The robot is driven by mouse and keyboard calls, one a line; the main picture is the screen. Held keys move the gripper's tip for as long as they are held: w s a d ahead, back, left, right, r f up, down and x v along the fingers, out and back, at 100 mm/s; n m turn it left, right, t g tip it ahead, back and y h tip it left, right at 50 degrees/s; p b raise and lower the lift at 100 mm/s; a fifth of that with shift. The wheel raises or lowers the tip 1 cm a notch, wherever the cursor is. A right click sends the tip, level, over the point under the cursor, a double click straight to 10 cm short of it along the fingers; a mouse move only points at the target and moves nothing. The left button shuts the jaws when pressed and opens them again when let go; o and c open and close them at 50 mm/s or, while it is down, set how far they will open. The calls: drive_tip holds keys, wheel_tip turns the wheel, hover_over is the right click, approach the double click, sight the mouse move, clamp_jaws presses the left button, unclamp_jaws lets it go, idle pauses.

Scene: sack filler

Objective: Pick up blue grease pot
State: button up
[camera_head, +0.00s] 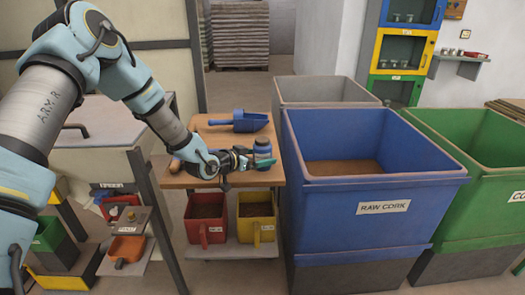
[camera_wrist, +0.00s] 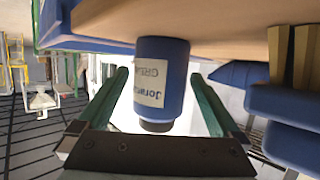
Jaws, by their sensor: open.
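The blue grease pot (camera_head: 263,146) stands on the wooden top of a small stand. In the wrist view the pot (camera_wrist: 175,75) appears upside down, with a pale label partly readable as "GRE" and a dark cap. My gripper (camera_wrist: 159,78) is open, with one green finger on each side of the pot in that view. I cannot tell whether either finger touches it. In the head view my gripper (camera_head: 258,172) is low over the stand top, at the pot's near side, and hides part of it.
A blue scoop (camera_head: 239,121) lies behind the pot on the stand top (camera_head: 213,131). The tall blue RAW CORK bin (camera_head: 375,235) rises close on the right. A red bin (camera_head: 206,220) and a yellow bin (camera_head: 256,217) sit on the shelf below.

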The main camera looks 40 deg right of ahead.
drive_tip(key=shift+x, duration=0.95)
drive_tip(key=c, duration=1.5)
drive_tip(key=shift+c, duration=0.4)
drive_tip(key=shift+r, duration=0.15)
